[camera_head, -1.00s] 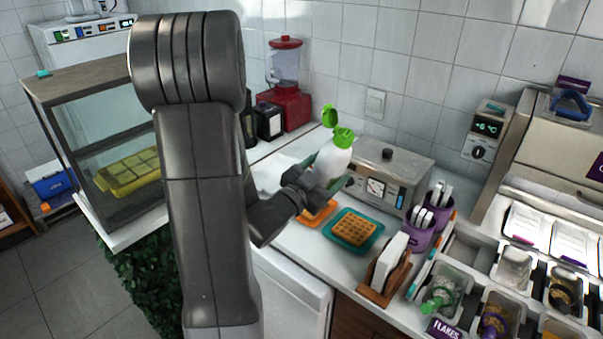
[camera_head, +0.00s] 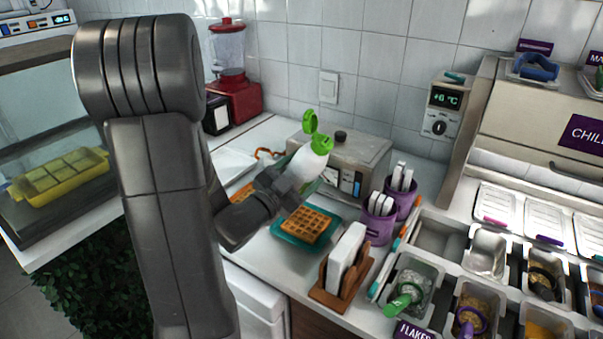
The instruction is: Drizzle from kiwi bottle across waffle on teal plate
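The kiwi bottle (camera_head: 306,164) is white with a green cap, and its green lid is flipped open. My gripper (camera_head: 284,186) is shut on the bottle's lower part and holds it tilted, cap up and to the right, above the counter. The waffle (camera_head: 310,225) lies on the teal plate (camera_head: 287,238), just below and right of my gripper. Part of the plate's far edge is hidden behind my gripper and the bottle. The fingertips are hard to make out against the bottle.
A metal appliance (camera_head: 346,155) stands behind the bottle. Purple cups (camera_head: 379,222) and a wooden holder (camera_head: 342,277) stand right of the plate. An orange plate (camera_head: 240,194) is partly hidden behind my arm. Topping bins (camera_head: 411,281) fill the right side.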

